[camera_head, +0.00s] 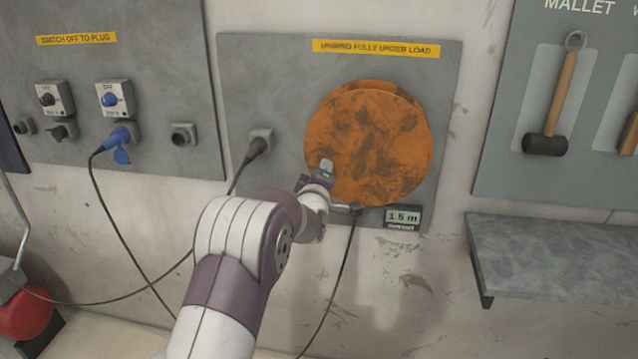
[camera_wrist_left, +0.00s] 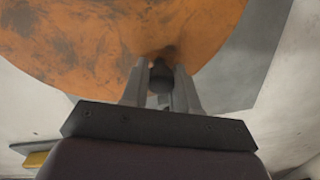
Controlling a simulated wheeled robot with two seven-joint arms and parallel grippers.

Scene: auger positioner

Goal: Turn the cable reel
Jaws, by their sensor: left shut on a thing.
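The cable reel (camera_head: 372,140) is a round orange, stained disc on a grey wall panel (camera_head: 270,85). It also fills the top of the left wrist view (camera_wrist_left: 75,45). My left gripper (camera_head: 326,170) is at the reel's lower left edge. In the left wrist view its two fingers (camera_wrist_left: 161,85) are closed around a dark knob (camera_wrist_left: 161,78) at the reel's lower part. In the head view the knob is hidden behind the gripper. A small display (camera_head: 403,217) below the reel reads 1.5 m. My right gripper is not in view.
A black cable (camera_head: 344,270) hangs below the reel. A plug (camera_head: 257,146) sits in a socket left of it. Further left are switches and a blue plug (camera_head: 121,138). On the right are a mallet (camera_head: 556,105) and a grey shelf (camera_head: 560,258).

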